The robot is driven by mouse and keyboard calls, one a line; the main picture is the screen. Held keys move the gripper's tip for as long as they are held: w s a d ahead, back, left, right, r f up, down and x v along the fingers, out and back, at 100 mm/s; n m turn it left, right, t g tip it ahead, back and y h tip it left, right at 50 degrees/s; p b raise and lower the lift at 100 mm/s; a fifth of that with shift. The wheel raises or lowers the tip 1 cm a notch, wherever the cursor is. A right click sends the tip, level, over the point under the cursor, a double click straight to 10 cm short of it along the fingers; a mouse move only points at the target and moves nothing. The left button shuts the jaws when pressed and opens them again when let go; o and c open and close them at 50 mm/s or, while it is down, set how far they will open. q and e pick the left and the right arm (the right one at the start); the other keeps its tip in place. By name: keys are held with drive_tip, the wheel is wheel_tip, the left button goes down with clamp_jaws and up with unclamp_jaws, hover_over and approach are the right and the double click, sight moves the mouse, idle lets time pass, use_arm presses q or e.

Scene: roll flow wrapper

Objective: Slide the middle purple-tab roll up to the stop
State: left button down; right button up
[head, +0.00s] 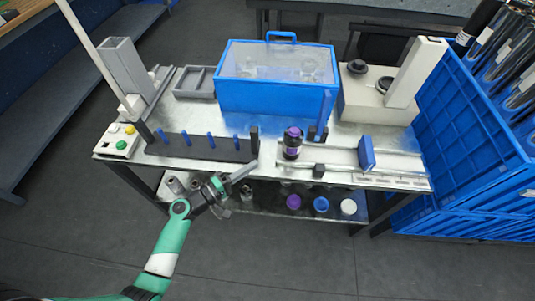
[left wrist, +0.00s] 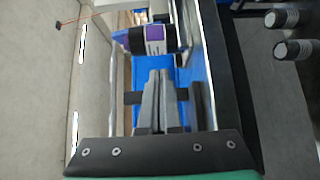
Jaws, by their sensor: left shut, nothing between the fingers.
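A dark roll with a purple top and label (head: 292,143) stands on the silver table, near the left end of the rails. It also shows in the left wrist view (left wrist: 153,40), just beyond the fingertips. My left gripper (head: 254,164) is shut and empty, in front of the table's front edge and left of the roll. In the left wrist view its fingers (left wrist: 158,73) are together, with a visible gap to the roll. A blue upright plate (head: 366,153) stands on the rails to the right; I cannot tell which part is the stop. My right gripper is not in view.
A black bar with blue pegs (head: 200,147) lies left of the roll. A blue clear-topped box (head: 270,100) stands behind. A small black block (head: 319,170) sits on the front rail. The rail stretch between roll and blue plate looks clear. Blue crates (head: 470,150) stand at right.

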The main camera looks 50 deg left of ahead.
sight(291, 147)
use_arm(q)
drive_tip(key=shift+w+a+r, duration=0.1)
drive_tip(key=shift+a+r, duration=0.1)
drive_tip(key=shift+a, duration=0.5)
drive_tip(key=shift+w+a, duration=0.15)
drive_tip(key=shift+w, duration=0.35)
drive_tip(key=w, duration=0.2)
drive_tip(key=w+b, duration=0.1)
drive_tip(key=w, duration=0.2)
drive_tip(key=w+d+b, duration=0.1)
drive_tip(key=w, duration=0.2)
drive_tip(key=shift+w, duration=0.65)
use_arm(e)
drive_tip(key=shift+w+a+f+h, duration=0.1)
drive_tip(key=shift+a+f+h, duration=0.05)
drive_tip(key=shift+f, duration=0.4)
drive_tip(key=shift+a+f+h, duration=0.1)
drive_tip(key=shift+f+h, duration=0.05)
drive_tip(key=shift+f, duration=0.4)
